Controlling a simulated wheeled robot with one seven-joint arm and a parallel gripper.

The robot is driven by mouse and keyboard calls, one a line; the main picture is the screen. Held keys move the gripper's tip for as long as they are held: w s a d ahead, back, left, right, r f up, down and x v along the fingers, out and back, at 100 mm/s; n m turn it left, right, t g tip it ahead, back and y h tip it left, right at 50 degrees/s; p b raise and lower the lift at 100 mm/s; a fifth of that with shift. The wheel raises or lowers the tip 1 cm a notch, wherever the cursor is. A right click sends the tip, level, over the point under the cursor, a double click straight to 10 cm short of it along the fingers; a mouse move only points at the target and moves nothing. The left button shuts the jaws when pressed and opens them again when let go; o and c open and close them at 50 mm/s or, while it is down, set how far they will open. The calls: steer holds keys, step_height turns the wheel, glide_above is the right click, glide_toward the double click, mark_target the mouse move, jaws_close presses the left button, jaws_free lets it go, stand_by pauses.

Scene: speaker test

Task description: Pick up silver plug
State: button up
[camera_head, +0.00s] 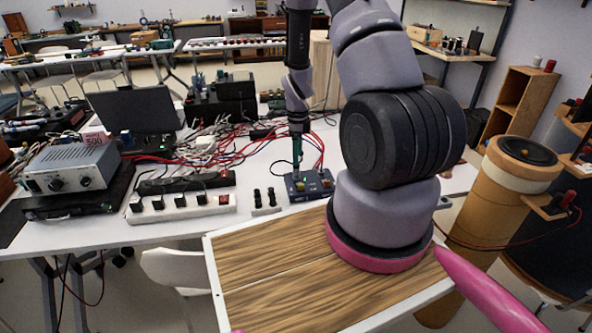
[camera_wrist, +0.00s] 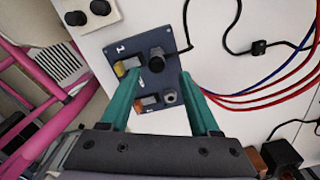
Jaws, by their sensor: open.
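A small dark blue box (camera_wrist: 143,52) lies on the white table in the wrist view and also shows in the head view (camera_head: 311,192). On it, a small grey-silver plug (camera_wrist: 169,96) stands on the side nearer my gripper. A larger black round part (camera_wrist: 156,64) sits beyond it. Two small parts, one yellow and one orange-red, are at the box's left side. My gripper (camera_wrist: 160,75) is open and empty, with its green fingers on either side of the box in the picture. In the head view, my gripper (camera_head: 297,158) is at the box's left part. I cannot tell its exact height.
A white power strip (camera_head: 182,207) and a small white block with black knobs (camera_head: 266,210) lie left of the box. Red and blue cables (camera_wrist: 270,88) run right of it in the wrist view. A grey power supply (camera_head: 72,167) and a laptop (camera_head: 135,108) stand further left.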

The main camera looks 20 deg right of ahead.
steer(key=f, duration=0.4)
steer(key=shift+s+a+f, duration=0.15)
steer(key=shift+a+f, duration=0.1)
steer(key=shift+f, duration=0.15)
jaws_close()
steer(key=shift+r, duration=0.1)
step_height(320, 180, up, 10)
steer(key=shift+f, duration=0.1)
stand_by(0.4)
steer(key=shift+r, duration=2)
